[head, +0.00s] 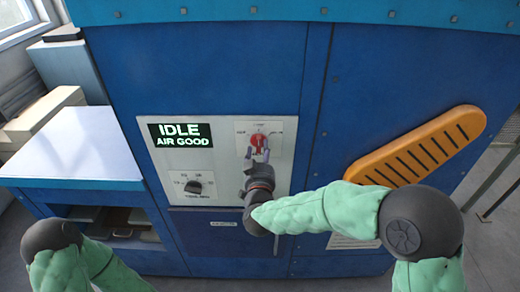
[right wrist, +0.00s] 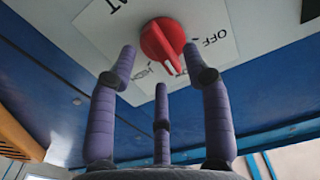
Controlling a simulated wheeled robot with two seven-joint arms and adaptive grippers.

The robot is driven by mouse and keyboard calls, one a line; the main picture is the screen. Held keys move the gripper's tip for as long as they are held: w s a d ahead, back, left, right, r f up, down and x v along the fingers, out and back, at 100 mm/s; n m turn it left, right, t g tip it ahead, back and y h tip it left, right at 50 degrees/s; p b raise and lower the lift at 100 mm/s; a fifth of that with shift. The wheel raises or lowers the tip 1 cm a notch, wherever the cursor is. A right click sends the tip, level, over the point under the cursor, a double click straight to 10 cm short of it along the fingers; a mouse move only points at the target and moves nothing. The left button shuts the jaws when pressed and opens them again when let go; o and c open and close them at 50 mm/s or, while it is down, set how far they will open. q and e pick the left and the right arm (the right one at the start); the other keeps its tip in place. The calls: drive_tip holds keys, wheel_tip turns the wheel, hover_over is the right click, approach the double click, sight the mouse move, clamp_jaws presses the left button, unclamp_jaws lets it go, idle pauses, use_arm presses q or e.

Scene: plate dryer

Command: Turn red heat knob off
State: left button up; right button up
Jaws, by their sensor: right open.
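The red heat knob (head: 257,141) sits on a white label plate on the dryer's light panel. In the right wrist view the knob (right wrist: 162,38) shows a raised grip with a white line pointing down and slightly right. "OFF" is printed to its right, and another label below it is partly hidden by a finger. My right gripper (head: 258,154) is open just in front of the knob. In the right wrist view its purple fingers (right wrist: 160,62) are spread to either side of and below the knob; I cannot tell whether they touch it. My left gripper is out of view.
A green display (head: 180,134) reads "IDLE AIR GOOD". A black knob (head: 194,187) sits below it on the same panel. An orange slotted vent (head: 425,146) juts out at the right. A blue-framed table (head: 75,145) with a white top stands at the left.

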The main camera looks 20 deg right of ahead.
drive_tip(key=shift+x, duration=1)
clamp_jaws()
